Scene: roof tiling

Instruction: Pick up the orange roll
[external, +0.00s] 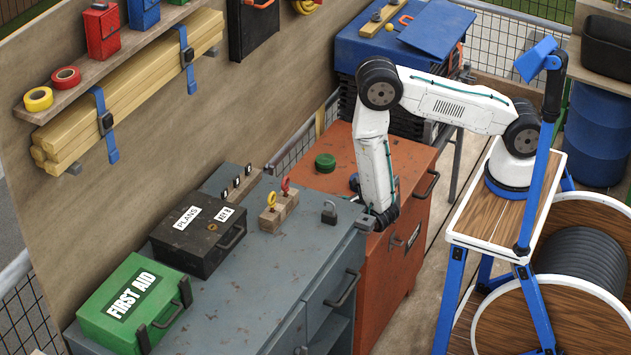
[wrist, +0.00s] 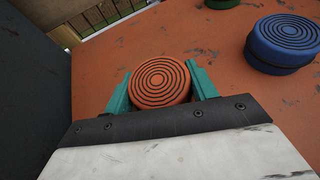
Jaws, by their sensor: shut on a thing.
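The orange roll (wrist: 160,83), a flat round coil with dark rings on top, sits between the two teal fingers of my gripper (wrist: 161,78) in the wrist view. The fingers are shut on it, one on each side. It is over the orange cabinet top (wrist: 245,105); I cannot tell whether it touches the surface. In the external view my gripper reaches down behind the grey workbench's edge, so its fingers and the orange roll are hidden there.
A blue roll (wrist: 283,45) lies to the right, apart from my gripper. A green roll (external: 325,163) lies farther back on the orange cabinet. The grey workbench (external: 300,250) stands close beside my gripper and holds a padlock (external: 329,214) near that end.

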